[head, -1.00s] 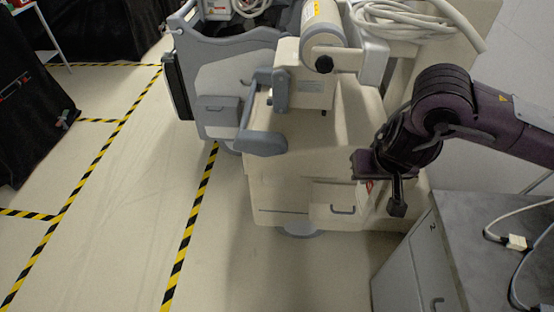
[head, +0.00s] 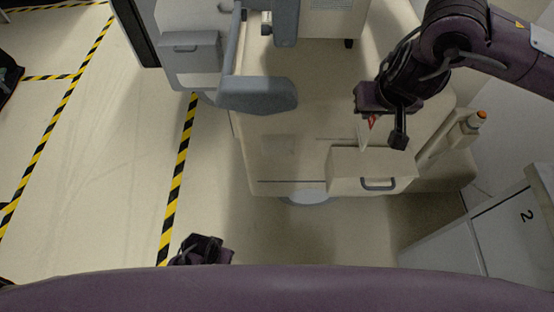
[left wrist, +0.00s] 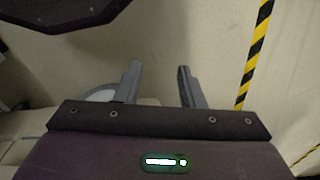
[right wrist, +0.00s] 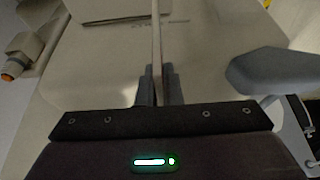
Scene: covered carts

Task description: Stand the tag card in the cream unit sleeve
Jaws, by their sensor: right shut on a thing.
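The tag card (head: 366,133) is a thin pale card with a red mark, below my right gripper (head: 378,118). In the right wrist view it shows edge-on (right wrist: 157,45), upright between the shut fingers (right wrist: 158,88). The card is in front of the cream unit (head: 300,110), above its box with a grey handle (head: 345,170). A faint lighter rectangle (head: 278,145) on the unit may be the sleeve; I cannot tell for sure. My left gripper (head: 205,250) is low at the bottom. The left wrist view shows its fingers (left wrist: 158,88) apart and empty.
A grey padded arm (head: 258,96) juts out from the unit, left of my right gripper. An orange-tipped post (head: 470,124) stands at the unit's right. A pale cabinet marked 2 (head: 500,230) is at lower right. The floor left of the unit is clear, with striped tape (head: 180,180).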

